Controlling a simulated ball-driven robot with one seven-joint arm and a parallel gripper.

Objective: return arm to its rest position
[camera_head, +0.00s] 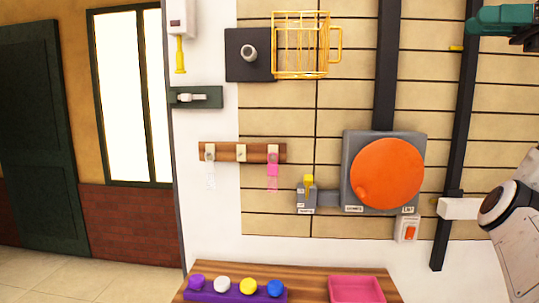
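Part of my arm (517,230), a pale grey link with a dark round joint, shows at the right edge. I cannot make out the fingers of my gripper in this view. A white block (460,208) shows just left of the joint, and I cannot tell whether it belongs to the arm or the wall.
A wall panel carries an orange disc (388,173), a red switch (408,229), a yellow wire basket (301,45) and a hook rack (225,152). Below, a wooden table (310,275) holds a purple strip (235,293) with coloured knobs and a pink tray (356,290). A teal object (503,18) is top right.

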